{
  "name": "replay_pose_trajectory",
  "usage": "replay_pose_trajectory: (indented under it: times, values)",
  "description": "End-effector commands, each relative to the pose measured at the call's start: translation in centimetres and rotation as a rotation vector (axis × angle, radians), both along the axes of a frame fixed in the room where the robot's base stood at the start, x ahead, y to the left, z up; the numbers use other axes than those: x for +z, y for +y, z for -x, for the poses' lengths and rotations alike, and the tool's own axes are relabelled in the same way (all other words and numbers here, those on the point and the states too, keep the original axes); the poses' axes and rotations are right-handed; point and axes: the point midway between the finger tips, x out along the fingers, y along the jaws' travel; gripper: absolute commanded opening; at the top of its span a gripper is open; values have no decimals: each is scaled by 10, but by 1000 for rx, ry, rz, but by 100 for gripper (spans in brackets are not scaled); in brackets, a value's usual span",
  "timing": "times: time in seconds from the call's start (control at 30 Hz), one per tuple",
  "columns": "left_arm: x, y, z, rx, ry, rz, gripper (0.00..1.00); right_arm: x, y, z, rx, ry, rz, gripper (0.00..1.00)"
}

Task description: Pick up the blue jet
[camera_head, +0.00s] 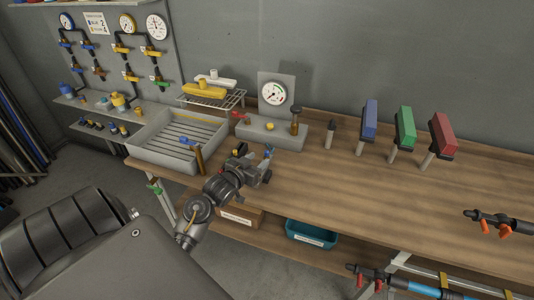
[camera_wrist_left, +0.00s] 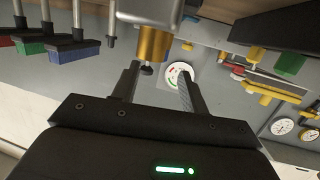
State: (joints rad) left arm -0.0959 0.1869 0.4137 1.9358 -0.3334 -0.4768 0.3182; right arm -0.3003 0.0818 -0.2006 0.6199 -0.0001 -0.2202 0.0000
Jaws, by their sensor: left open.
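I cannot tell surely which item is the blue jet. A small blue-topped piece (camera_head: 268,152) shows right beside my left gripper (camera_head: 262,172), but whether it is a separate thing is unclear. A brass-handled tool with a blue end (camera_head: 190,146) leans at the tray's right edge. My left gripper is open over the bench's front left part. In the wrist view its fingers (camera_wrist_left: 158,88) are apart, with nothing clearly between them. A brass post with a dark knob (camera_wrist_left: 153,45) shows beyond them, upside down. My right gripper is not seen.
A ribbed grey tray (camera_head: 142,143) and a block with a gauge (camera_head: 273,93) stand behind my gripper. Blue (camera_head: 368,120), green (camera_head: 404,128) and red (camera_head: 442,135) blocks stand on posts. The middle bench (camera_head: 350,200) is clear.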

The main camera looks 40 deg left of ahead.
Motion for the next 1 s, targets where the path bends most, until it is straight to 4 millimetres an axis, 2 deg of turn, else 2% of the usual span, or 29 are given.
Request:
replay_pose_trajectory:
  times: [0.13, 0.3, 0.6, 0.9, 0.93, 1.0]
  values:
    - [2, 5, -23, 1, 0, 3, 44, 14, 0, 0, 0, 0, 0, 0]
    - [-4, 7, -42, -1, 0, 1, 44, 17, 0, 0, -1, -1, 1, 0]
    - [-7, 8, -45, -1, 0, 0, 43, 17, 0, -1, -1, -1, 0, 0]
    - [-6, 8, -45, -1, 0, 0, 3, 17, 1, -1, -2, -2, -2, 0]
    - [-6, 8, -45, -1, 0, 0, 0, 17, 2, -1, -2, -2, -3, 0]
    - [-6, 8, -45, -1, -1, 0, 0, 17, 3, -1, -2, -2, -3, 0]
